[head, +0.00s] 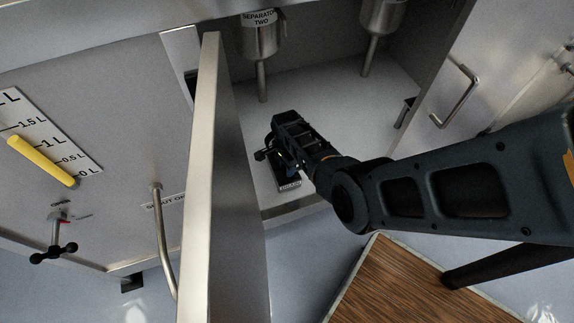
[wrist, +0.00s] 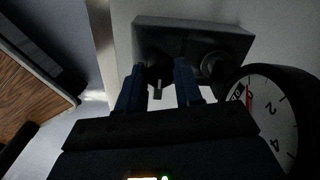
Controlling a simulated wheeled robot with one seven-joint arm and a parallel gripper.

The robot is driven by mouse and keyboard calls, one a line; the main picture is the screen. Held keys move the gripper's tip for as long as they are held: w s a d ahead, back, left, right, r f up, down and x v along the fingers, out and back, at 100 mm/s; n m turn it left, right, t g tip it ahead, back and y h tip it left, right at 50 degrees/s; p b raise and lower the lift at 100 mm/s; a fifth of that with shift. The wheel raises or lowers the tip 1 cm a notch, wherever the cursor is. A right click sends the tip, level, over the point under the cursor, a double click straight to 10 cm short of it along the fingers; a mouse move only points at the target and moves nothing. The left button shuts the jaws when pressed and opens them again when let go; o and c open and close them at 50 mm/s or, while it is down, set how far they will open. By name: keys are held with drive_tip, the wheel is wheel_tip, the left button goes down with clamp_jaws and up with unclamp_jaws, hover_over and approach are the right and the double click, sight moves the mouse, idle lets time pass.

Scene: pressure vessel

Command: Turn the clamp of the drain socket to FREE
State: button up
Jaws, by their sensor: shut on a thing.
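The drain socket is a dark block (wrist: 190,30) that fills the upper middle of the wrist view. In the head view its small label, which seems to read DRAIN (head: 289,186), shows just below my gripper. The clamp (wrist: 158,82) is a small dark knob with a pale mark on the left of the block. My gripper (wrist: 160,72) has its blue fingers on either side of the clamp, shut on it. A dark round fitting (wrist: 213,64) sits on the block right of the fingers. In the head view my gripper (head: 268,156) hides most of the block and clamp. Any FREE marking cannot be read.
A round gauge (wrist: 268,112) stands close on the right in the wrist view. An open door (head: 200,170) rises left of my arm. Two vessels (head: 262,40) (head: 381,15) with pipes hang at the back. A yellow level bar (head: 43,160) and black tap (head: 53,253) are left.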

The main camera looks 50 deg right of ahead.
idle(0.4)
drive_tip(key=o, duration=1)
drive_tip(key=shift+o, duration=0.2)
drive_tip(key=shift+r+p, duration=1.85)
drive_tip(key=shift+r, duration=2.05)
